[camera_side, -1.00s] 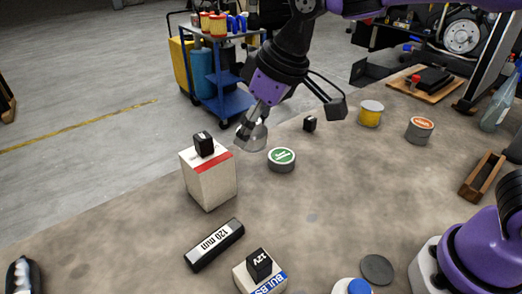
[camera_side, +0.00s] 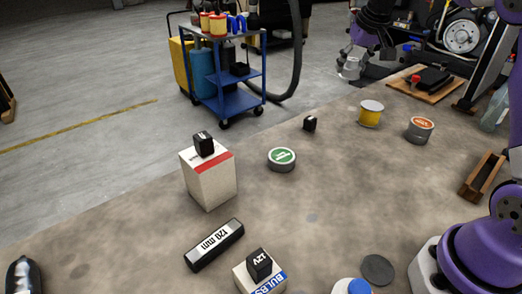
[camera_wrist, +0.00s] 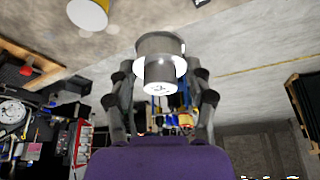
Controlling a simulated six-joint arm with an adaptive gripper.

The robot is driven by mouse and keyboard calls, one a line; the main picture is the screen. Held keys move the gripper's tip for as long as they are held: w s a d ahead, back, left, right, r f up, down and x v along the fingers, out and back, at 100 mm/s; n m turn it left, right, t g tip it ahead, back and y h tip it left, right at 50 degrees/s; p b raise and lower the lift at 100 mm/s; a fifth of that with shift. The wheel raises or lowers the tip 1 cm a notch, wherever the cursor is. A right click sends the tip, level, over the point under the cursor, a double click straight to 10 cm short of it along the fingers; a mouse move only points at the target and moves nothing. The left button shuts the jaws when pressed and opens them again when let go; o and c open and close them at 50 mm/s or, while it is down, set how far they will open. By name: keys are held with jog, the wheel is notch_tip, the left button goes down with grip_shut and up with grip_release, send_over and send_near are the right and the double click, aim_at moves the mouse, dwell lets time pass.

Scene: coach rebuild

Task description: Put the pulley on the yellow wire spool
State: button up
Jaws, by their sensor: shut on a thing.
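The yellow wire spool (camera_side: 370,116) stands upright on the bench in the side view, its pale top face clear. It also shows at the top left edge of the wrist view (camera_wrist: 88,13), partly cut off. The grey metal pulley (camera_wrist: 160,58) sits between the fingers in the wrist view, with a round end facing the camera. My gripper (camera_wrist: 160,76) is shut on it. In the side view my gripper (camera_side: 352,64) is raised behind and above the spool, apart from it; the pulley is small and hard to make out there.
An orange-labelled tin (camera_side: 420,130) stands right of the spool. A small black block (camera_side: 310,123) and green-labelled tin (camera_side: 281,160) lie to its left. A wooden board (camera_side: 427,88) is behind, a wooden tray (camera_side: 483,178) nearer right.

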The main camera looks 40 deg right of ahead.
jog(key=d+f, duration=0.2)
jog(key=d, duration=0.2)
jog(key=s+d+f, duration=0.1)
jog(key=d+f, duration=0.2)
jog(key=d, duration=0.1)
jog(key=d+f, duration=0.2)
jog(key=d, duration=0.3)
jog(key=shift+s+d+f, duration=0.1)
jog(key=shift+s+f, duration=0.1)
jog(key=shift+f, duration=1.95)
jog(key=shift+f, duration=0.2)
jog(key=o, duration=1.2)
